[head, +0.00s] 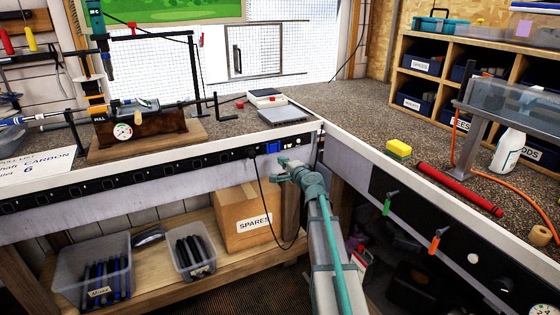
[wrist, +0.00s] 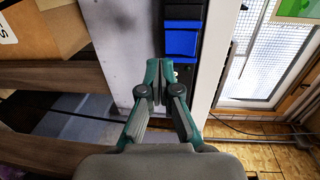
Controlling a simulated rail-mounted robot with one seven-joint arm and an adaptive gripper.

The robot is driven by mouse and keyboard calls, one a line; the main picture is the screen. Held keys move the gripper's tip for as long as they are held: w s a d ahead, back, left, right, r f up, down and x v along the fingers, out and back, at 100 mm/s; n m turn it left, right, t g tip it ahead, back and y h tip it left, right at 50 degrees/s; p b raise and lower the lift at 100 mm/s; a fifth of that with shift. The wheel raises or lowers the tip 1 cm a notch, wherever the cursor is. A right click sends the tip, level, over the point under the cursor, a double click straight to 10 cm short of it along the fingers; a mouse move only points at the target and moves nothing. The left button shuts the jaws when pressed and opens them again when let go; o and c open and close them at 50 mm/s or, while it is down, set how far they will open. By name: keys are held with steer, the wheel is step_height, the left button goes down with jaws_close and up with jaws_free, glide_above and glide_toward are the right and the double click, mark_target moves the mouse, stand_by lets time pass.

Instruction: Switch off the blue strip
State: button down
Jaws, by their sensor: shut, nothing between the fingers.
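A black power strip (head: 200,163) with several outlets runs along the front edge of the left bench. A blue block (head: 272,147) sits near its right end, close to the bench corner. In the wrist view the blue block (wrist: 180,40) shows just beyond my fingertips, on the black strip. My gripper (head: 284,162) is at the bench edge, just below and right of the blue block. In the wrist view my gripper (wrist: 163,68) is shut with nothing between its fingers. I cannot tell whether it touches the strip, or which way any switch lies.
A black cord (head: 262,205) hangs from the strip past the SPARES box (head: 240,222) on the lower shelf. The right bench holds a yellow sponge (head: 398,149) and a red tube (head: 460,188). Orange and green handles (head: 435,239) stick out from its front.

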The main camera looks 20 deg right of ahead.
steer(key=s+f, duration=0.1)
steer(key=s, duration=0.7)
steer(key=shift+d+f+b, duration=0.2)
steer(key=shift+d+b, duration=0.05)
steer(key=shift+b, duration=0.05)
